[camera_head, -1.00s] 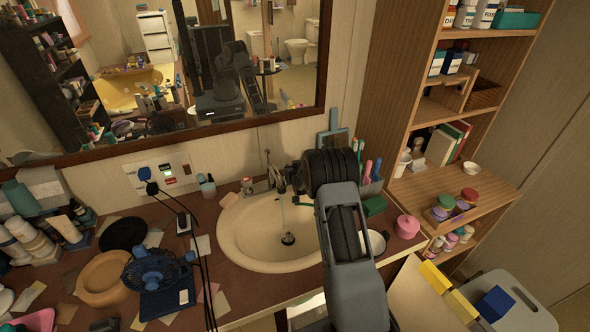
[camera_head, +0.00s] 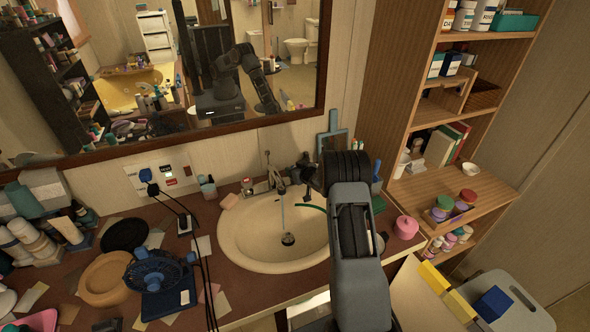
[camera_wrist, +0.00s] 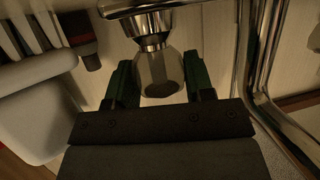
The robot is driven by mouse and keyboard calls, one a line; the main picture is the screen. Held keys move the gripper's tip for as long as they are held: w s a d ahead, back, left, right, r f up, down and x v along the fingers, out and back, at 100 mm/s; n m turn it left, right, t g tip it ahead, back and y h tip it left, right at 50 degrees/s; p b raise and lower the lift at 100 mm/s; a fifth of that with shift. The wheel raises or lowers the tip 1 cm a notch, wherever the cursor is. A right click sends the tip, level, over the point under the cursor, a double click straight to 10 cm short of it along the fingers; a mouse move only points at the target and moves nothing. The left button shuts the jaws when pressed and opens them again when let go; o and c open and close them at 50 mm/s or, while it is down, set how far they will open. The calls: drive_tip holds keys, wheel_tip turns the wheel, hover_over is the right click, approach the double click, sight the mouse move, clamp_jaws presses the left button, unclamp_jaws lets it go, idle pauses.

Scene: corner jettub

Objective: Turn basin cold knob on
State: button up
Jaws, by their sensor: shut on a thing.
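The basin (camera_head: 232,232) is an oval cream sink set in the brown counter. Its chrome faucet (camera_head: 266,183) stands at the back rim. A thin pale-blue line, looking like water, runs from the spout toward the dark drain (camera_head: 288,239). My gripper (camera_head: 297,176) is at the right side of the faucet, partly hidden by my wrist in the head view. In the wrist view, the knob (camera_wrist: 158,72), clear or pale with a chrome base, sits between the two green fingers of my gripper (camera_wrist: 160,85). The fingers are shut on it. Its cold marking cannot be seen.
Curved chrome tubing (camera_wrist: 258,70) is close to the right finger in the wrist view. A soap bar (camera_head: 229,201) lies left of the basin and a pink jar (camera_head: 406,227) right. A mirror (camera_head: 120,85) hangs behind; a wooden shelf (camera_head: 385,95) stands right.

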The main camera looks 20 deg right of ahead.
drive_tip(key=shift+r, duration=0.15)
drive_tip(key=o, duration=0.9)
drive_tip(key=b+v, duration=0.1)
drive_tip(key=v, duration=1.2)
drive_tip(key=shift+s+d+b, duration=0.1)
drive_tip(key=shift+s+b, duration=0.2)
drive_tip(key=shift+s, duration=0.05)
